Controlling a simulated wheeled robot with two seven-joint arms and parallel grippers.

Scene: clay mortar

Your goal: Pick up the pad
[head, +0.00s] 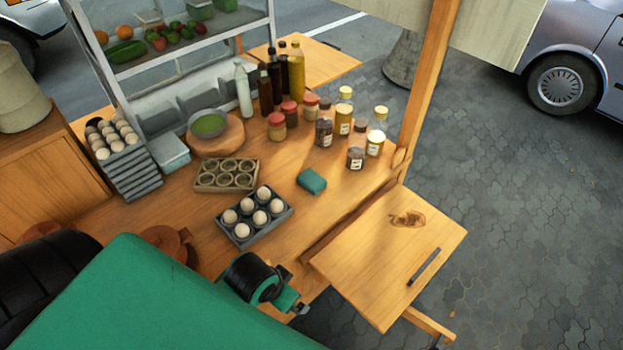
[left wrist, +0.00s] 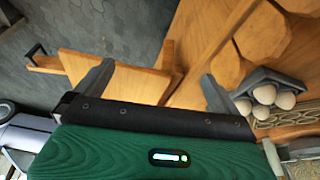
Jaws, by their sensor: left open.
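The pad is a small teal block (head: 312,181) lying on the wooden counter, right of the egg tray, in the head view. I do not see it in the left wrist view. My left arm comes in from the lower left of the head view, and its hand end (head: 292,300) is near the counter's front edge, below the pad in the picture and apart from it. In the left wrist view my left gripper (left wrist: 156,72) has its two grey fingers spread wide with nothing between them. My right gripper does not show in either view.
A dark tray of eggs (head: 253,217) sits left of the pad, with a wooden cup tray (head: 226,175) behind it. Several jars (head: 356,156) and bottles stand behind the pad. A wooden post (head: 425,90) rises at the right. A side shelf (head: 385,255) is mostly clear.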

